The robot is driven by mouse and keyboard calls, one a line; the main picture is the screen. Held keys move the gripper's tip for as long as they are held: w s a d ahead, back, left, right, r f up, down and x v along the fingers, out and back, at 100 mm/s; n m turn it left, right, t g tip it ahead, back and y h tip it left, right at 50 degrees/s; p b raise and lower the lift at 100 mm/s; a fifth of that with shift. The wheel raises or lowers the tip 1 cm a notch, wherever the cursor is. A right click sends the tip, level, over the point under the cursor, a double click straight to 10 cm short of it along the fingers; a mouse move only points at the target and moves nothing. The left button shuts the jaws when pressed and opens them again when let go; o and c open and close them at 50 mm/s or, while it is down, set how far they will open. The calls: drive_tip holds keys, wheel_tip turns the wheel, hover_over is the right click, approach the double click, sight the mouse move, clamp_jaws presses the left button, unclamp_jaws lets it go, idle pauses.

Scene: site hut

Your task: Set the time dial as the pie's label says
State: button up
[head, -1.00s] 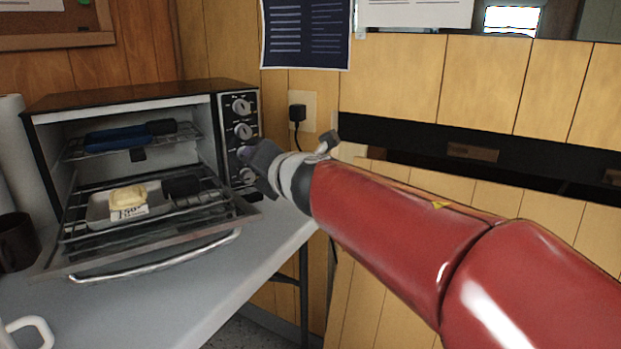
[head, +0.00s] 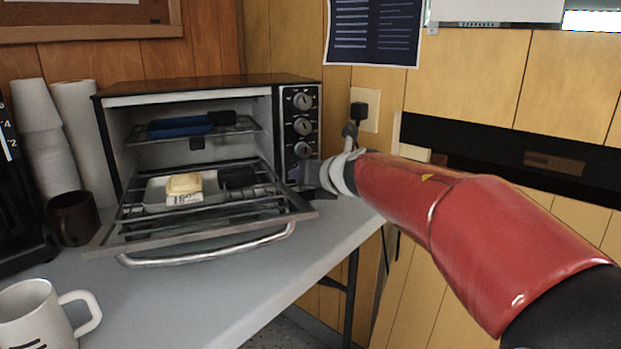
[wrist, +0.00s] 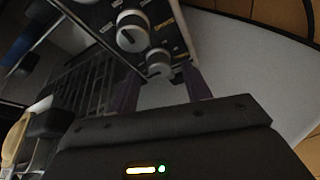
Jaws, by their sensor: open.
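A toaster oven (head: 190,88) stands on the table with its door down. A pale yellow pie (head: 184,184) sits on a tray on the lower rack. Its white label (head: 184,198) faces front; its print is too small to read surely. My gripper (head: 300,172) is at the panel's lower part. In the wrist view, its open fingers (wrist: 162,83) stand either side of the lowest dial (wrist: 157,62); contact is unclear.
The lowered oven door (head: 205,232) juts forward left of my gripper. A blue item with a black end (head: 185,126) lies on the upper rack. A white mug (head: 35,315) and a brown mug (head: 73,218) stand left. A plug (head: 360,110) is right of the oven.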

drive_tip(key=c, duration=1)
drive_tip(key=m+y, duration=0.2)
drive_tip(key=m, duration=0.1)
drive_tip(key=shift+w+d+f, duration=0.1)
drive_tip(key=shift+d+f, duration=0.05)
drive_tip(key=shift+d, duration=0.05)
drive_tip(key=m+y+b, duration=0.1)
drive_tip(key=m, duration=0.2)
drive_tip(key=shift+f+y, duration=0.15)
drive_tip(key=shift+y, duration=0.25)
drive_tip(key=m+y, duration=0.1)
drive_tip(key=m, duration=0.1)
drive_tip(key=m+b, duration=0.1)
drive_tip(key=shift+d+f+m+y, duration=0.1)
drive_tip(key=shift+f+m+y, duration=0.1)
drive_tip(key=shift+m+y, duration=0.2)
drive_tip(key=shift+f+m+t+y+b, duration=0.1)
drive_tip(key=shift+m+t+y+b, duration=0.5)
drive_tip(key=shift+m+b, duration=0.9)
drive_tip(key=shift+m+p, duration=0.35)
drive_tip(key=shift+m, duration=0.25)
